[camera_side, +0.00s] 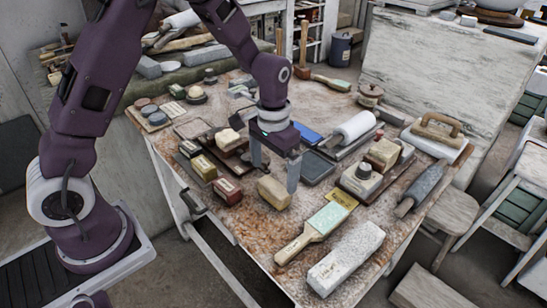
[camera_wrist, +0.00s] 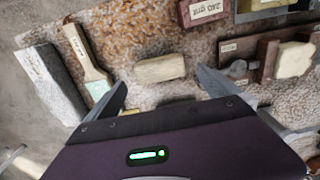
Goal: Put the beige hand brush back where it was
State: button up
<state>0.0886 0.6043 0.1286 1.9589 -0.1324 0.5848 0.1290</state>
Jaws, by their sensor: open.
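A beige block-shaped piece (camera_side: 273,192), which seems to be the hand brush, lies on the stained worktable near its front edge. Its bristles cannot be made out. It also shows in the wrist view (camera_wrist: 160,68), just ahead of and between the fingertips. My gripper (camera_side: 275,174) is open and empty, pointing down, with its fingers spread to either side of the block. Its fingers also show in the wrist view (camera_wrist: 161,80), apart from the block.
A wooden-handled tool with a pale green end (camera_side: 312,230) and a whitish stone block (camera_side: 346,257) lie to the right. Labelled blocks (camera_side: 228,190) stand close on the left. A dark flat tray (camera_side: 318,168) lies behind. The worktable (camera_side: 250,228) has bare room at its front edge.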

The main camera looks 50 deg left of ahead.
aim_at(273, 186)
jog(key=s+r+t, duration=0.1)
jog(key=s+r, duration=0.3)
jog(key=r, duration=0.5)
jog(key=s+r+t, duration=0.1)
jog(key=s+r, duration=0.3)
jog(key=r, duration=0.4)
jog(key=s+r+t, duration=0.3)
jog(key=s, duration=1.2)
jog(key=shift+t, duration=0.3)
jog(key=shift+w+r, duration=0.1)
jog(key=shift+r, duration=0.05)
